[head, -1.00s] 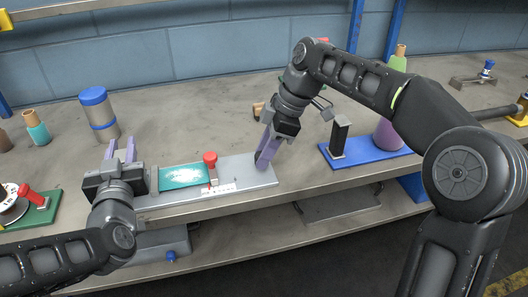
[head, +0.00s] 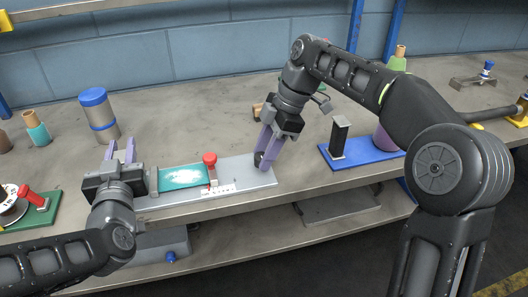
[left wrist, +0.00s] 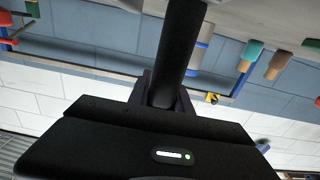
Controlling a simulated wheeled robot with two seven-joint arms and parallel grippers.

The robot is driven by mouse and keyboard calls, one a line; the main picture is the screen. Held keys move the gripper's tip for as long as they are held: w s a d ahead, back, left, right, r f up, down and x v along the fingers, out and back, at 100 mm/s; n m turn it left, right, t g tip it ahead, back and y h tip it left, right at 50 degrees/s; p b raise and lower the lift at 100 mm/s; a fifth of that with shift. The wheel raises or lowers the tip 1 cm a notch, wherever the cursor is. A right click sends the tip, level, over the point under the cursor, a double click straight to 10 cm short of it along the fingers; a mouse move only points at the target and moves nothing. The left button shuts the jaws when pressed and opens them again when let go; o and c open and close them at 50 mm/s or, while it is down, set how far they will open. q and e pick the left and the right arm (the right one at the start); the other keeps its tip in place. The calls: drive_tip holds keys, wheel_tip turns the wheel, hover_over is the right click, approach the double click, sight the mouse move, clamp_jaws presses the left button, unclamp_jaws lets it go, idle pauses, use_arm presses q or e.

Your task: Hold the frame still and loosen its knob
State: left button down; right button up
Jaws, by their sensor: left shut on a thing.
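The frame is a grey plate (head: 240,172) with a teal panel (head: 184,176) showing a white mark. A red knob (head: 210,159) stands at the panel's right end. A small dark round part (head: 258,159) shows at the plate's right end. My right gripper (head: 267,157) reaches down there, its purple fingers beside the dark part; its grip is unclear. My left gripper (head: 122,152) is at the plate's left end, its purple fingers apart. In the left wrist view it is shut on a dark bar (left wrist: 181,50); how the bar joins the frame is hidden.
A blue-lidded canister (head: 98,115) stands behind my left gripper. A blue base (head: 368,152) with a black post (head: 339,135) lies to the right. A green base (head: 40,212) with a red handle is at far left.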

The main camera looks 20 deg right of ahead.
drive_tip(key=shift+o, duration=1.4)
